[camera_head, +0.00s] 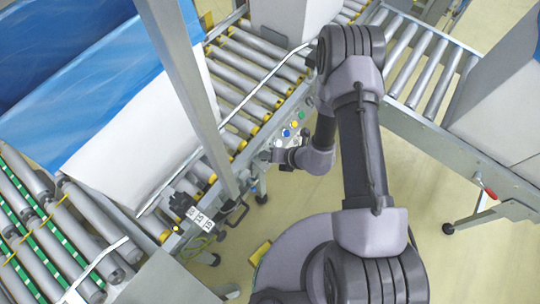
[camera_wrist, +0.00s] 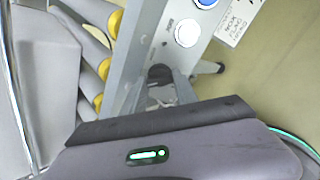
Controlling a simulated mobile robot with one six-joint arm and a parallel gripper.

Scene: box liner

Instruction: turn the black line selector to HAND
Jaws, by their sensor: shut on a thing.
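The black line selector (camera_wrist: 159,72) is on the grey control panel (camera_wrist: 147,50) in the wrist view. My gripper (camera_wrist: 164,88) is shut on it, with a finger on each side of the knob. The fingers hide part of the knob, and I cannot read which position it points to. A label beside it has small print that I cannot make out. In the head view my gripper (camera_head: 272,156) is at the near end of the row of buttons, and the selector cannot be made out there.
A white button (camera_wrist: 186,35) and a blue button (camera_head: 286,133) are close to the selector. Yellow and green buttons follow along the rail. A grey post (camera_head: 190,90) stands left of my arm. Roller conveyors (camera_head: 262,75) lie behind the panel. The floor (camera_head: 440,190) at right is open.

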